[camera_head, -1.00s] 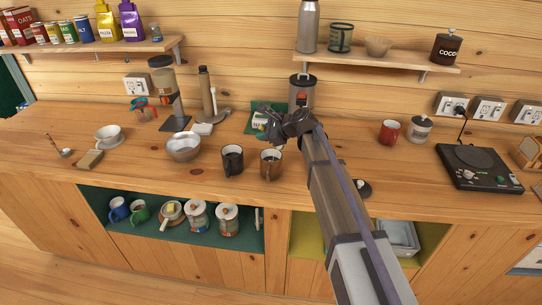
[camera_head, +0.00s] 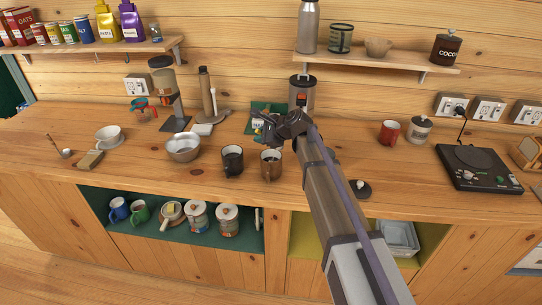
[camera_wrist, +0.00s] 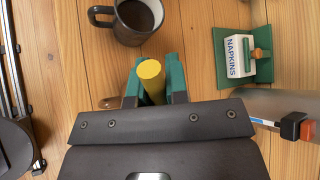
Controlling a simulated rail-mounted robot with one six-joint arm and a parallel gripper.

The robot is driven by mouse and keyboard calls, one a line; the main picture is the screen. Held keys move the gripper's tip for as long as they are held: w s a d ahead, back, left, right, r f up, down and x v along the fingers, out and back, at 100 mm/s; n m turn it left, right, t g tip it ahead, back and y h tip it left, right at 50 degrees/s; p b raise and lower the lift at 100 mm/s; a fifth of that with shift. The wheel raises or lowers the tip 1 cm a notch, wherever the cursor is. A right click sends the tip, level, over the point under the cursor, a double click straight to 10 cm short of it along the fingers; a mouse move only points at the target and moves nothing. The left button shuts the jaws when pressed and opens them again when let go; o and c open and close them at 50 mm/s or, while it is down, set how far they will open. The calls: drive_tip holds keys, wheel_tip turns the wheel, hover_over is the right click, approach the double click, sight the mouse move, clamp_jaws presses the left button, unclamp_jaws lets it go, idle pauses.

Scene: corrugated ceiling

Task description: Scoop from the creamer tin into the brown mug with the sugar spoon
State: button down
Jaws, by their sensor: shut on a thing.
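My gripper (camera_head: 272,129) is over the counter, behind the brown mug (camera_head: 271,164). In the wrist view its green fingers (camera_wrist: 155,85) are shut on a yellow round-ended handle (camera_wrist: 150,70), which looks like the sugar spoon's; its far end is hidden. The brown mug stands upright with dark contents. In the wrist view a small brown curved edge shows left of the fingers; I cannot tell if it is this mug. A black mug (camera_head: 232,160) stands to the left; it seems to be the mug (camera_wrist: 138,18) above the fingers. I cannot identify the creamer tin; my arm covers part of the counter.
A napkin box (camera_wrist: 240,55) on a green stand and a metal cylinder (camera_head: 302,92) are behind my gripper. A metal bowl (camera_head: 183,148) is left of the mugs. A dark round lid-like piece (camera_head: 360,188) lies right of my arm. A red mug (camera_head: 389,132) and lidded canister (camera_head: 420,129) stand farther right.

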drive_tip(key=shift+s+a+f+n+t+h, duration=0.3)
drive_tip(key=shift+a+f+n+h, duration=0.3)
drive_tip(key=shift+h, duration=0.3)
idle(0.9)
drive_tip(key=shift+s+a+f+t+h, duration=0.2)
drive_tip(key=shift+a+f+t+h, duration=0.1)
drive_tip(key=shift+a+f+h, duration=0.25)
idle(0.9)
drive_tip(key=shift+s+a+f+n+h+b, duration=0.4)
drive_tip(key=shift+a+f+n+h+b, duration=0.2)
drive_tip(key=shift+a+f+h, duration=0.1)
idle(0.6)
drive_tip(key=shift+s+a+f+n+t+h+b, duration=0.1)
drive_tip(key=shift+a+f+n+t+h+b, duration=0.1)
drive_tip(key=shift+f+n+t+h+b, duration=0.5)
drive_tip(key=shift+s+a+f+n+t+h+b, duration=0.15)
drive_tip(key=shift+f+t+h+b, duration=0.25)
drive_tip(key=shift+f+h+b, duration=0.65)
idle(1.8)
